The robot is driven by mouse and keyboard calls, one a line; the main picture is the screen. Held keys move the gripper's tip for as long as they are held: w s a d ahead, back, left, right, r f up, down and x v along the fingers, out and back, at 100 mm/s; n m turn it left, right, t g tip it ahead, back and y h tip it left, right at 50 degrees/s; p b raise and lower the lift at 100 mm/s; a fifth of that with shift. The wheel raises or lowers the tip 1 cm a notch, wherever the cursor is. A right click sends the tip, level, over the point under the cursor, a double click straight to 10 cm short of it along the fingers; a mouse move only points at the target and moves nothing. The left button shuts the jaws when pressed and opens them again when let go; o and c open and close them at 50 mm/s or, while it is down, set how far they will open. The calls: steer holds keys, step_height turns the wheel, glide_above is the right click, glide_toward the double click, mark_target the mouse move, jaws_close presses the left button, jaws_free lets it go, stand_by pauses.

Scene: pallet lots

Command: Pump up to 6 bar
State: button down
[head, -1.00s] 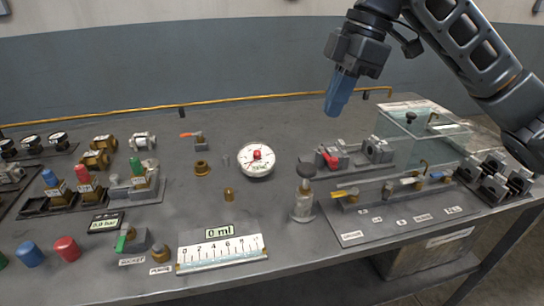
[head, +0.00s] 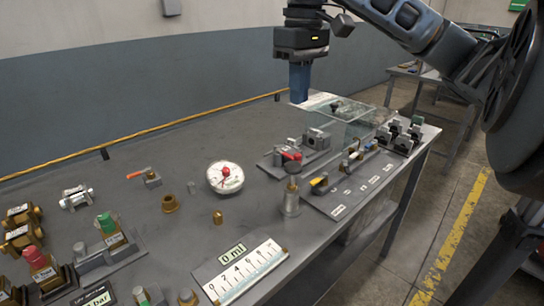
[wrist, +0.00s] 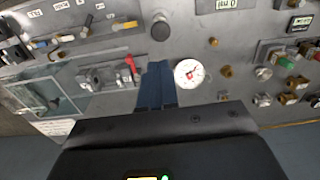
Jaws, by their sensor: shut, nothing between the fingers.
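A round white pressure gauge (head: 225,177) with a red centre lies on the grey bench top; it also shows in the wrist view (wrist: 188,73). Its needle reading is too small to tell. A silver cylinder with a dark round knob on top, perhaps the pump (head: 291,198), stands near the front edge; the knob shows in the wrist view (wrist: 160,30). A "bar" display (head: 97,298) is partly cut off at the bottom. My gripper (head: 299,98) points down above the back of the bench, its blue fingers (wrist: 156,66) shut and empty, apart from everything.
A panel of labelled valves (head: 345,188) and a red-handled valve (head: 292,155) sit right of the gauge. A clear box (head: 365,118) stands behind them. A "0 ml" scale (head: 243,270) lies at the front. Brass fittings and coloured knobs fill the left. The bench's back middle is clear.

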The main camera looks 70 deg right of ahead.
mark_target(295, 165)
stand_by(0.4)
step_height(295, 165, down, 14)
steer(key=shift+a+b, duration=0.1)
steer(key=shift+b, duration=0.5)
steer(key=shift+f, duration=0.1)
steer(key=shift+f+b, duration=1)
steer(key=shift+f, duration=0.75)
